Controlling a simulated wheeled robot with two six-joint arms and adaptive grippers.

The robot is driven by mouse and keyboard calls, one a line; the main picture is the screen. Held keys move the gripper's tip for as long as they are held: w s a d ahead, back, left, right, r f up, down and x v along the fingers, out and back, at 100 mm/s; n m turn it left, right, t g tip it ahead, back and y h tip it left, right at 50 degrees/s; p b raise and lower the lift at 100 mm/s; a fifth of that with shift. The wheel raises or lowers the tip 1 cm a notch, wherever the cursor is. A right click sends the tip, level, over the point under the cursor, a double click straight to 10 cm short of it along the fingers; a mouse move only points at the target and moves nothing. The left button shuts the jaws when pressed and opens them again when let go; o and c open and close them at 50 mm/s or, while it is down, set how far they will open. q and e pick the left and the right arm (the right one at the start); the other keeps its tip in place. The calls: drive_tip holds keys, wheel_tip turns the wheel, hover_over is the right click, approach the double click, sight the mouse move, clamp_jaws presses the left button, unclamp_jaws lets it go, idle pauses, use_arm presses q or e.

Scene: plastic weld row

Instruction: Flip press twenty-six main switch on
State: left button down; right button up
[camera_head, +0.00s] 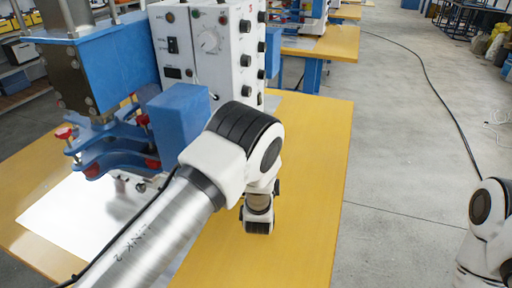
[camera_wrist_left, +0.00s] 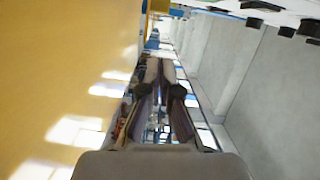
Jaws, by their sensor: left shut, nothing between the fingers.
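A white control box (camera_head: 212,50) stands on the yellow bench beside the blue press (camera_head: 115,65). My right gripper is out of view; only part of that arm shows at the right edge.
The yellow bench top (camera_head: 310,180) is clear at right of the box. A white sheet (camera_head: 65,215) lies under the press. Black knobs line the box's right side. A black cable (camera_head: 430,80) runs along the open grey floor. Another bench (camera_head: 335,42) stands behind.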

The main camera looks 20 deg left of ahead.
use_arm(q)
drive_tip(key=w+a+p, duration=0.1)
drive_tip(key=w+a, duration=0.5)
drive_tip(key=w, duration=0.3)
drive_tip(key=shift+w+f, duration=0.25)
drive_tip(key=shift+f, duration=0.15)
drive_tip(key=shift+a+f, duration=0.15)
drive_tip(key=shift+a, duration=0.1)
